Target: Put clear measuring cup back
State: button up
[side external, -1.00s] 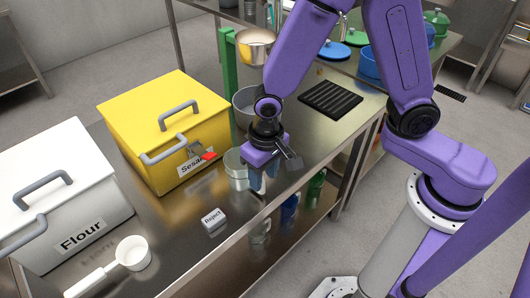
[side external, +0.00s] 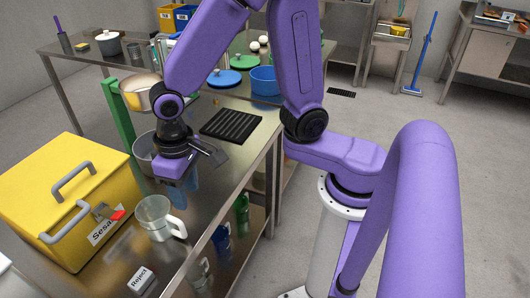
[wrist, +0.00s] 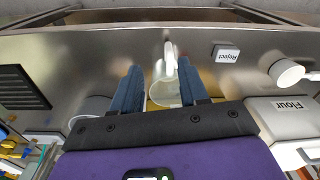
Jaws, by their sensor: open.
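The clear measuring cup (side external: 152,214) stands upright on the steel table in front of the yellow Sesame bin, with its pale handle toward the table's near edge. My gripper (side external: 184,190) is open and empty, just behind and right of the cup in the side view. In the wrist view the cup (wrist: 166,93) appears between my two blue fingers (wrist: 160,68), its handle pointing up the picture. I cannot tell whether the fingers touch the cup.
The yellow Sesame bin (side external: 65,190) stands left of the cup. A Reject block (side external: 141,279) lies near the front. A grey bowl (side external: 145,150) and a black ridged mat (side external: 231,125) are behind. A white scoop (wrist: 287,72) and white Flour bin (wrist: 285,112) show in the wrist view.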

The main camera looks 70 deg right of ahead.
jog(key=s+d+r+n, duration=0.2)
jog(key=s+d+n, duration=0.3)
jog(key=s+d, duration=0.1)
jog(key=s+d+r+n, duration=0.3)
jog(key=s+d+n, duration=0.2)
jog(key=s+d, duration=0.2)
jog(key=shift+s+n, duration=0.3)
jog(key=shift+s, duration=0.45)
